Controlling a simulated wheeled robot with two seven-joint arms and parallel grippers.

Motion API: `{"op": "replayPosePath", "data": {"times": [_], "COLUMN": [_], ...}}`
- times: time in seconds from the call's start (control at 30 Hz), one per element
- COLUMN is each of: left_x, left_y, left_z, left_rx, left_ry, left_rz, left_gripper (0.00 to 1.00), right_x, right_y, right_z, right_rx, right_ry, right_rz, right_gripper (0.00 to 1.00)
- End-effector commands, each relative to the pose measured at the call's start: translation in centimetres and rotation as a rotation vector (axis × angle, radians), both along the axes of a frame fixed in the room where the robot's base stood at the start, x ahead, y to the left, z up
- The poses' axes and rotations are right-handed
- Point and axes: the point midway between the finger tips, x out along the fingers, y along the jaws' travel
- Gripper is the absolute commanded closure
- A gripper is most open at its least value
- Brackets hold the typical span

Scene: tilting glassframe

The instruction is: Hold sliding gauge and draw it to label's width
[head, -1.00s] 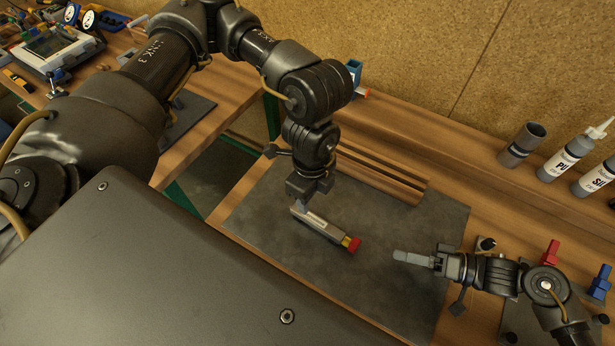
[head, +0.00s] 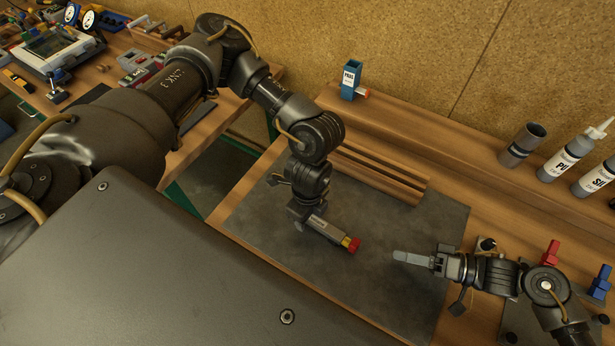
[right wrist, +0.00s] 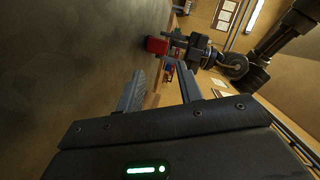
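The sliding gauge (head: 328,230) is a grey bar with a yellow band and a red end, lying at an angle on the dark mat (head: 400,215). My left gripper (head: 304,218) is at the gauge's left end, low over the mat; its fingers are mostly hidden, so I cannot tell whether it grips. My right gripper (head: 413,258) points left, apart from the red end. In the right wrist view (right wrist: 160,68) its two fingers are spread with nothing between them, and the gauge's red end (right wrist: 157,45) shows beyond. A blue box (head: 351,82) bears a small white label.
Slotted wooden strips (head: 375,172) lie behind the mat. A dark cup (head: 522,145) and white-labelled bottles (head: 567,158) stand at the back right. Red (head: 552,252) and blue (head: 600,282) clamp-like pieces are near my right arm. The mat between gauge and right gripper is clear.

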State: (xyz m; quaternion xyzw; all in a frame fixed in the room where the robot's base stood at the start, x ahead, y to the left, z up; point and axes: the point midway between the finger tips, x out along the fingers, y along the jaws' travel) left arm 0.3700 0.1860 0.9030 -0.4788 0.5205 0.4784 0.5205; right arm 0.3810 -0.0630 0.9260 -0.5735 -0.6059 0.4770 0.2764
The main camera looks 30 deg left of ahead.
Motion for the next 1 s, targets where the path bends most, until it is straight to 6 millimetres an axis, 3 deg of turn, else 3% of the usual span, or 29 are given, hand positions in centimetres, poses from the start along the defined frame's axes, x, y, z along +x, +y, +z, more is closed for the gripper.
{"op": "replayPosePath", "data": {"times": [0.37, 0.73, 0.8, 0.9, 1.0], "left_x": [-0.04, -0.03, -0.02, -0.02, -0.02], "left_y": [0.03, 0.02, 0.02, 0.02, 0.02], "left_z": [-0.63, -0.60, -0.59, -0.59, -0.58], "left_rx": [0.001, 0.001, 0.001, 0.001, 0.001], "left_ry": [0.001, 0.000, 0.000, 0.000, 0.000], "left_rz": [0.000, 0.000, 0.000, 0.000, 0.000], "left_gripper": [0.51, 0.98, 1.00, 1.00, 1.00], "right_x": [0.00, 0.00, 0.00, 0.00, 0.08], "right_y": [0.00, 0.00, 0.00, 0.00, 0.00], "right_z": [0.00, 0.00, 0.00, 0.00, 0.07], "right_rx": [0.000, 0.000, 0.000, 0.000, 0.000], "right_ry": [0.000, 0.000, 0.000, 0.000, -0.002], "right_rz": [0.000, 0.000, 0.000, 0.000, 0.000], "right_gripper": [0.64, 0.64, 0.62, 0.53, 0.53]}}
